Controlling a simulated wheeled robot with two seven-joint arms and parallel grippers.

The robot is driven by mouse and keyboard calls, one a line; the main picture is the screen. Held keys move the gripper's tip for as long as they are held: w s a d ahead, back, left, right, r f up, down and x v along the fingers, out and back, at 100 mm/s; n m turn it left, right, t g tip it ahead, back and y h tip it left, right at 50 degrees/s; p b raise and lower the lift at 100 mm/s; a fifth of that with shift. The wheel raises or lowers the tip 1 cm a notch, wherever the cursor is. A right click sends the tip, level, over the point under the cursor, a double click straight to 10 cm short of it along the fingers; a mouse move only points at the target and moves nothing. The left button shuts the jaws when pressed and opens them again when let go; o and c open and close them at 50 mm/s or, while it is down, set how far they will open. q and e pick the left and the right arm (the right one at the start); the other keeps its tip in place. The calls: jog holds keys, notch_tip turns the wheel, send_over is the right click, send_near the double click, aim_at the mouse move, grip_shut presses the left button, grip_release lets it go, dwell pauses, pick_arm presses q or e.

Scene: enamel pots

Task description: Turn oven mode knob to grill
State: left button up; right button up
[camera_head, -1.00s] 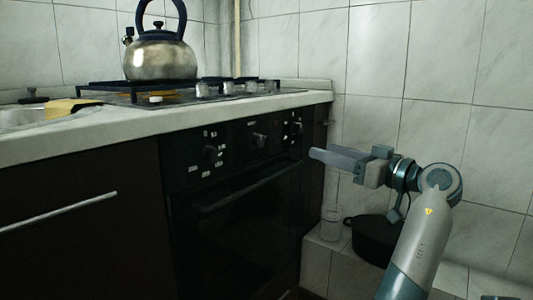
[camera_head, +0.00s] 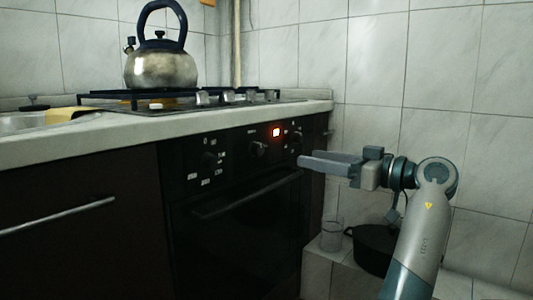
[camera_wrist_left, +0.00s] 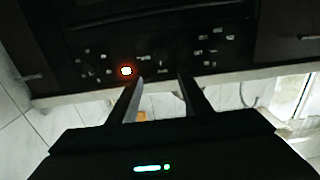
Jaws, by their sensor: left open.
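The black oven (camera_head: 235,222) has a control panel with a left knob (camera_head: 210,158), a middle knob (camera_head: 257,145) and a right knob (camera_head: 298,139). White markings sit around the left and right knobs. I cannot read which is the mode knob or where it points. An orange light (camera_head: 276,132) glows between the middle and right knobs, and also shows in the left wrist view (camera_wrist_left: 126,71). My left gripper (camera_head: 303,162) is open and empty, fingertips just in front of the panel's right part. In the left wrist view its fingers (camera_wrist_left: 160,77) stand apart below the panel. My right gripper is out of view.
The counter edge (camera_head: 245,121) runs above the panel. A kettle (camera_head: 160,68) stands on the hob. The oven door handle (camera_head: 245,195) juts out below the knobs. A black pot (camera_head: 372,250) and a glass (camera_head: 331,234) stand on a tiled ledge at lower right.

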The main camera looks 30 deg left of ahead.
aim_at(261, 149)
pick_arm(q)
jog(key=a+b, duration=0.1)
jog(key=a, duration=0.4)
jog(key=a+b, duration=0.1)
jog(key=a, duration=0.3)
jog(key=w+a+b, duration=0.1)
jog(key=a, duration=0.4)
jog(key=shift+w+a, duration=0.1)
jog(key=shift+a, duration=0.2)
jog(key=shift+c, duration=0.5)
jog(key=c, duration=0.9)
